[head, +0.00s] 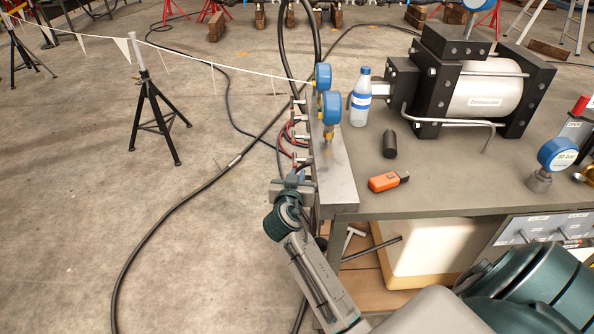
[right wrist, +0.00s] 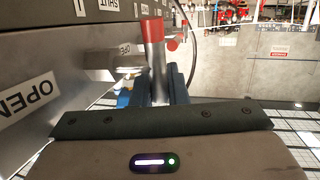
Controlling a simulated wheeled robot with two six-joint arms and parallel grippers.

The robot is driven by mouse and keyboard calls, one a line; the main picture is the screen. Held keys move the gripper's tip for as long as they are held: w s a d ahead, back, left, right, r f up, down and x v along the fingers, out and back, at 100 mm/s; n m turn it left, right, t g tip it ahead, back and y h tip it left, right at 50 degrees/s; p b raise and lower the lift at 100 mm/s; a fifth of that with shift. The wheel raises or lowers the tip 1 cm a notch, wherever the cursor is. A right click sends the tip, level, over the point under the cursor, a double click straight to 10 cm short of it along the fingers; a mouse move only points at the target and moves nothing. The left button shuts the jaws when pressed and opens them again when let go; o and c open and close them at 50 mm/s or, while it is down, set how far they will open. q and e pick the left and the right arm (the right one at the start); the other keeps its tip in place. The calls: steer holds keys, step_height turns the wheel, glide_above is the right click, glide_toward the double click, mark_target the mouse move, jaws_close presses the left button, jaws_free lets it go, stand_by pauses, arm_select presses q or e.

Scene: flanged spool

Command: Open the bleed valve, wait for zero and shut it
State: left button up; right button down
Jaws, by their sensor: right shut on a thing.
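My right gripper (head: 293,190) reaches up to the left side of the bench-edge manifold (head: 335,170). In the right wrist view its dark blue fingers (right wrist: 155,90) are shut on a metal valve lever with a red end (right wrist: 153,32). An OPEN label (right wrist: 28,98) and part of a SHUT label (right wrist: 100,5) show on the grey panel beside it. The lever is hidden in the head view, and I cannot tell its exact setting. Two blue gauges (head: 330,107) stand on the manifold, their dials not readable. My left gripper is not in view.
A bottle (head: 361,98), a black cylinder (head: 390,144) and an orange device (head: 384,182) are on the bench (head: 440,170), before a pump (head: 480,88). Another blue gauge (head: 558,154) is at right. Hoses run along the manifold's left side; a black stand (head: 157,118) is on open floor.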

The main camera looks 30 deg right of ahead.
steer(key=f+g+y+p, duration=0.1)
steer(key=g+y+p, duration=0.1)
steer(key=p, duration=0.4)
steer(key=n+g+y+p, duration=0.1)
steer(key=g+y+p, duration=0.1)
steer(key=p, duration=0.3)
steer(key=w+f+g+y+p, duration=0.1)
steer(key=g+p, duration=0.3)
steer(key=p, duration=0.2)
steer(key=shift+d+f+y+p, duration=0.3)
steer(key=shift+y, duration=0.1)
steer(key=shift+s+f, duration=0.1)
steer(key=c, duration=1.4)
jaws_free()
steer(key=shift+c, duration=0.2)
